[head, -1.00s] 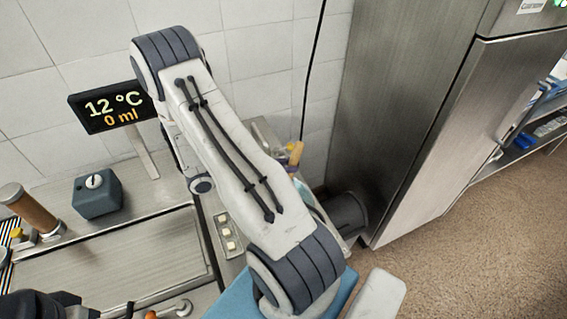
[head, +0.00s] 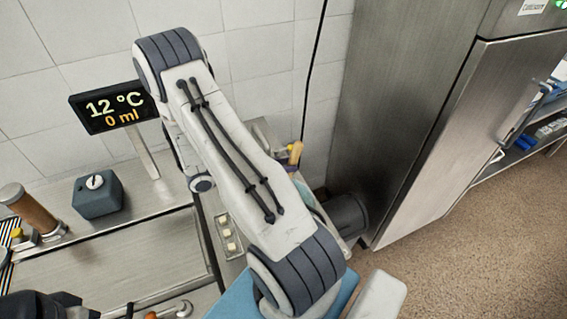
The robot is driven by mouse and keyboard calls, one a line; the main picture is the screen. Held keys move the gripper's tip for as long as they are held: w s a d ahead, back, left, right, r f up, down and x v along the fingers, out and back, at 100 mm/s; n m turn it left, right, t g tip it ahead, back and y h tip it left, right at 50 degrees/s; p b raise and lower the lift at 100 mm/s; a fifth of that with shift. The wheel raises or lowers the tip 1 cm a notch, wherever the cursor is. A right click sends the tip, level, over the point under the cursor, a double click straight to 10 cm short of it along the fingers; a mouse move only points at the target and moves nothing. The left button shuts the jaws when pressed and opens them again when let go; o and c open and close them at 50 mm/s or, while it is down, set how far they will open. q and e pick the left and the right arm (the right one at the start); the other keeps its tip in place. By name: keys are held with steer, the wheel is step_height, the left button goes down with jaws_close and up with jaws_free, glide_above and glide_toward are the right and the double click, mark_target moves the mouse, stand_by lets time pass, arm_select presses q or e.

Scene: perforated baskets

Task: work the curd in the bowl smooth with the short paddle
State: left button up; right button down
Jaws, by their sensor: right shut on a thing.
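My right arm crosses the middle of the head view and hides much of the worktop. It rises from the lower right, bends at the top and folds down behind itself. Its far links (head: 190,160) show at its left edge. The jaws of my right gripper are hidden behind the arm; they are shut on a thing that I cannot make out. I see neither the bowl, the curd nor the short paddle. My left gripper is not recognisable in the view.
A display (head: 113,107) reads 12 °C and 0 ml. A dark teal box (head: 98,196) and a brown cylinder (head: 28,210) stand on the left. A tray (head: 223,215) with pale cubes lies beside my arm. A steel cabinet (head: 400,120) stands right. The worktop (head: 120,255) has free room.

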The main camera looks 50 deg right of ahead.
steer(key=shift+s+a+r, duration=0.1)
steer(key=shift+s+a, duration=0.1)
steer(key=shift+s, duration=0.15)
steer(key=shift+w+d, duration=0.1)
steer(key=shift+w, duration=0.05)
steer(key=shift+w+d, duration=0.35)
steer(key=shift+w, duration=0.3)
steer(key=shift+s, duration=0.1)
steer(key=shift+s+a, duration=0.45)
steer(key=shift+s, duration=0.2)
steer(key=shift+w, duration=0.1)
steer(key=shift+w+d, duration=0.45)
steer(key=shift+w, duration=0.25)
steer(key=shift+s, duration=0.1)
